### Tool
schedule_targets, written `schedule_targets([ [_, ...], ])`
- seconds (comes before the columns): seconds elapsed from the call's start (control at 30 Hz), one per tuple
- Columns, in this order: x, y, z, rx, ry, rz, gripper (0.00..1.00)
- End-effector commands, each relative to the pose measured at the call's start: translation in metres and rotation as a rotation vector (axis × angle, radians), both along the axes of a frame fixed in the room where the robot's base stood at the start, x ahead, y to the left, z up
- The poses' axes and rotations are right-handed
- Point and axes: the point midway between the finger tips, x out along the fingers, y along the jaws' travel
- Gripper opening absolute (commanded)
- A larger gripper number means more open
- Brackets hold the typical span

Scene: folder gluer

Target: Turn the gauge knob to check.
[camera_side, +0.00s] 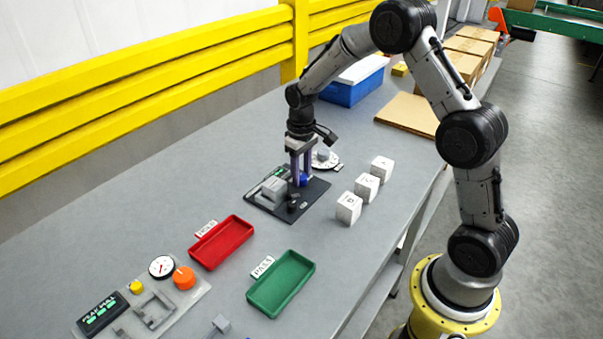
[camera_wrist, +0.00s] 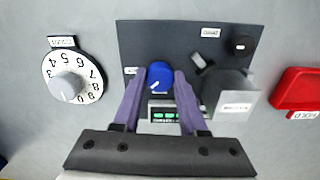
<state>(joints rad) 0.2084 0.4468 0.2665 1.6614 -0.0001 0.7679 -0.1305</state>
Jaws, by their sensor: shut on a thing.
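A dark gauge plate (camera_wrist: 190,32) carries a round blue knob (camera_wrist: 159,75) with a white pointer line, a small green-lit display (camera_wrist: 165,115) and a grey block (camera_wrist: 232,90). The same plate shows in the side view (camera_side: 262,206), flat on the bench. My gripper (camera_wrist: 160,78) points down over the plate, with one purple finger on each side of the blue knob, shut on it. In the side view my gripper (camera_side: 302,180) hides part of the knob. The lettering on the display is too small to read.
A white numbered dial (camera_wrist: 75,80) lies beside the plate. Three white boxes (camera_side: 367,187) stand right of it. A red HOLD tray (camera_side: 222,243), a green PASS tray (camera_side: 281,284) and a peak-pull panel (camera_side: 150,305) are nearer the camera. A blue bin (camera_side: 352,85) stands behind.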

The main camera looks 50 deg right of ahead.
Motion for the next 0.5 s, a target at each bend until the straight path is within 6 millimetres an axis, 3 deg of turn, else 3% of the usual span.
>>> schedule_targets([
  [0.5,0.0012,-0.0001,0.0015,0.000,-0.005,-0.467,0.00],
])
